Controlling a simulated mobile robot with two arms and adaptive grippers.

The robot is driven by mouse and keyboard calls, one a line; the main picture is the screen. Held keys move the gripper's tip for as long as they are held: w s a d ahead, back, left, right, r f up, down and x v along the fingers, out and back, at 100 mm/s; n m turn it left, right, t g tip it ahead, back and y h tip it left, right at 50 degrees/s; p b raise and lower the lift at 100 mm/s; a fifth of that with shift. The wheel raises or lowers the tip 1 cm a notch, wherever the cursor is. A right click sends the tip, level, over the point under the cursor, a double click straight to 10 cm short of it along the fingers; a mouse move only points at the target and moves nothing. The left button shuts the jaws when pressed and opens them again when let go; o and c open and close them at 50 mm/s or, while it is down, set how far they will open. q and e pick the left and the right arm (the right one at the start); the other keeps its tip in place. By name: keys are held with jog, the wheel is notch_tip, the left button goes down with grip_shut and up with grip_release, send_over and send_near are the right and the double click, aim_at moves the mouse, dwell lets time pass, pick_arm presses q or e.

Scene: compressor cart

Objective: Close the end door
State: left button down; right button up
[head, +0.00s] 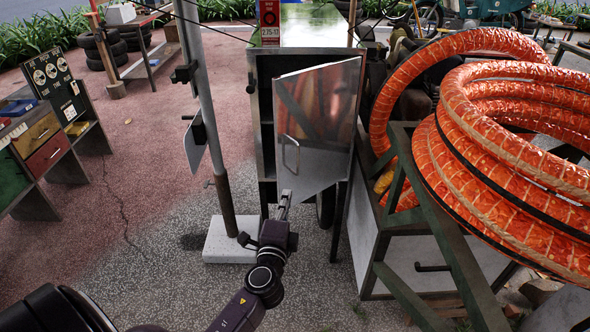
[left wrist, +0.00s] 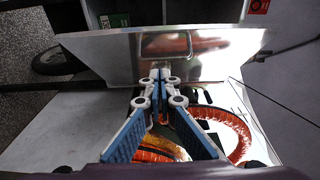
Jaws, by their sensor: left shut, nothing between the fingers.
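The end door (head: 328,118) is a shiny metal panel on the end of the compressor cart. It stands partly open, with the cart's dark interior (head: 266,135) showing past its left edge. A thin bar handle (head: 290,153) is on the door's left part. My left gripper (head: 284,200) is shut and empty, just below the handle in the head view. In the left wrist view its closed fingers (left wrist: 160,76) point at the door panel (left wrist: 105,55); I cannot tell whether they touch it. My right gripper is not in view.
A grey post on a white block (head: 230,240) stands close left of the cart. Orange hose coils (head: 500,150) on a green frame (head: 440,225) crowd the right side. A drawer unit (head: 45,145) is at far left. Open paving lies between it and the post.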

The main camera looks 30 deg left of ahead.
pick_arm(q)
jog(key=p, duration=0.1)
send_near(284, 159)
jog(key=w+d, duration=0.1)
jog(key=w, duration=0.3)
jog(key=shift+w+a, duration=0.3)
jog(key=shift+a, duration=0.2)
jog(key=shift+w+a, duration=0.25)
jog(key=shift+a, duration=0.3)
jog(key=shift+w+a, duration=0.2)
jog(key=shift+a, duration=0.35)
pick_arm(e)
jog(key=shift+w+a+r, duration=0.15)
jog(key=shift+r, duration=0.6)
